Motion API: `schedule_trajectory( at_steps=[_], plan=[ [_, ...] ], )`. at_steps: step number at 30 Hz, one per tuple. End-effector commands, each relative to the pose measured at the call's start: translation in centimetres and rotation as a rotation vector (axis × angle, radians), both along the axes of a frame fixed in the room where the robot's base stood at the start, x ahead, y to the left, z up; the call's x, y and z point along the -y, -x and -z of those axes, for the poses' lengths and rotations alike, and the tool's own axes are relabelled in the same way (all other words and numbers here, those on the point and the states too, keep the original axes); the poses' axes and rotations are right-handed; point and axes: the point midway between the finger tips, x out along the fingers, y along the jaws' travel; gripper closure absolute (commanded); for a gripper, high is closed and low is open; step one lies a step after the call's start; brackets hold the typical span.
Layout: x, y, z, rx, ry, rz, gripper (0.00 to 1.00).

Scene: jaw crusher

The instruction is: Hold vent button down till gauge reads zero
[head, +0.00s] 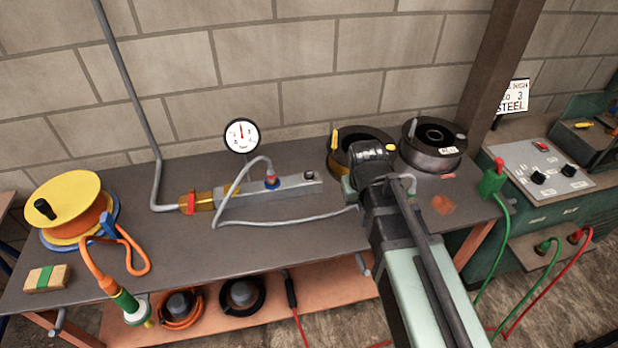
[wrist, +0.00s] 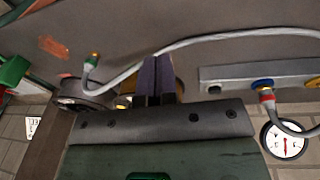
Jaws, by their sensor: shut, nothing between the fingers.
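The gauge (head: 241,135) is a round white dial behind the bench's middle. Its red needle points about straight up, and its numbers are too small to read. It also shows at the lower right of the wrist view (wrist: 285,140). A grey manifold bar (head: 297,188) lies in front of the gauge. A small dark button (head: 308,174) sits on its right end, and the wrist view also shows it (wrist: 214,89); I see no label on it. My gripper (wrist: 157,62) is shut and empty, to the right of the bar in the head view and apart from the button. The arm mostly hides its fingers there.
A grey hose (head: 290,217) loops from the blue-ringed fitting (head: 271,182) across the bench towards my arm. Two round reels, one dark (head: 432,150), stand behind my gripper. A yellow cable reel (head: 66,205) stands at the left. A red valve handle (head: 190,202) sits left of the bar.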

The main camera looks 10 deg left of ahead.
Motion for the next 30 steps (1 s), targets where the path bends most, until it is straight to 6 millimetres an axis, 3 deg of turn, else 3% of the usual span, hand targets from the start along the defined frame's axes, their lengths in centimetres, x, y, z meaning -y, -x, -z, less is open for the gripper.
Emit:
schedule_trajectory(
  at_steps=[1, 9, 13, 18, 30],
  plan=[
    [-2.1, -2.1, 0.5, 0.039, 0.011, -0.045, 1.0],
    [-12.0, -11.0, 0.1, 0.317, 0.076, -0.297, 1.0],
    [-15.4, -14.9, -1.0, 0.457, 0.106, -0.398, 1.0],
    [-16.5, -18.0, -2.6, 0.594, 0.14, -0.479, 1.0],
    [-16.7, -18.3, -3.0, 0.631, 0.146, -0.509, 1.0]
  ],
)
